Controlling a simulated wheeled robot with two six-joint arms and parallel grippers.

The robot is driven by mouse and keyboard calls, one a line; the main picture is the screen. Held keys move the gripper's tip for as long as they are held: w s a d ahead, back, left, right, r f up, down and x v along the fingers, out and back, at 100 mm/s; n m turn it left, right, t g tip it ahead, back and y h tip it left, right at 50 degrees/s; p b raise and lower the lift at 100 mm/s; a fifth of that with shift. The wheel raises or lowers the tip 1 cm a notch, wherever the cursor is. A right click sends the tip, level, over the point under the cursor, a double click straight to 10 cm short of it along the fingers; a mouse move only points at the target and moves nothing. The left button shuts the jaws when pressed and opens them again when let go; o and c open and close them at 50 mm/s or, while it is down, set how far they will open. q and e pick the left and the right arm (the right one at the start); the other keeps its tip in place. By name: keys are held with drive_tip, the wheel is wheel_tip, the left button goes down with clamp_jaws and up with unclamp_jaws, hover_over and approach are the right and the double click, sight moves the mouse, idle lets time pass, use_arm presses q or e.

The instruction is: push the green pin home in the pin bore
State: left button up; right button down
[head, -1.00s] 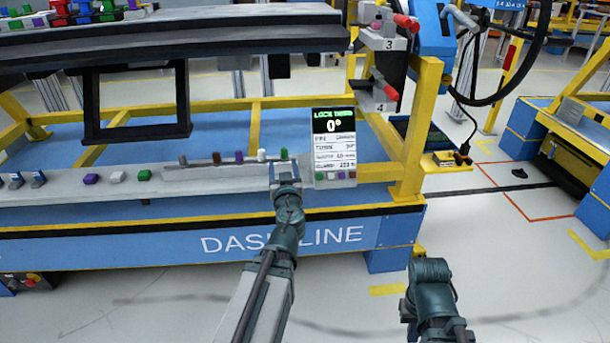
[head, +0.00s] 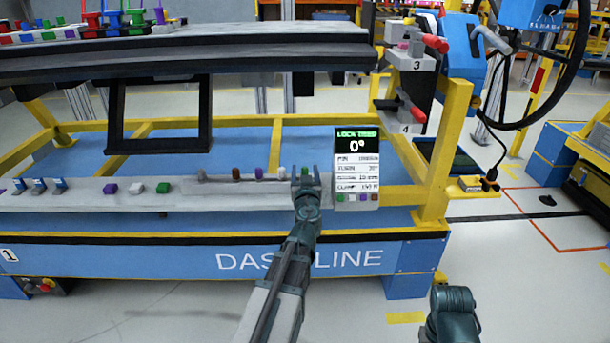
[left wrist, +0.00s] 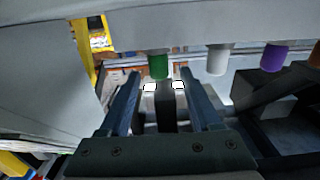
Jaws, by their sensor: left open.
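The green pin (head: 305,171) stands at the right end of a row of pins on the pale ledge, partly hidden behind my left gripper in the head view. My left gripper (head: 305,178) is open and empty at that pin. Whether the fingers overlap the pin in depth, I cannot tell. I cannot make out the pin bore. My right gripper is not in view; only part of my right arm shows.
A white pin (head: 282,173), a purple pin (head: 259,173) and a brown pin (head: 236,174) stand left of the green one. A display panel (head: 357,165) reading 0° stands close to the right. A dark shelf (head: 180,55) overhangs the bench behind.

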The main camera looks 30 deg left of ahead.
sight(305, 167)
use_arm(q)
drive_tip(key=shift+f+b+x, duration=0.15)
drive_tip(key=shift+x, duration=1.15)
drive_tip(key=shift+f+b+x, duration=0.15)
drive_tip(key=shift+x, duration=1.2)
clamp_jaws()
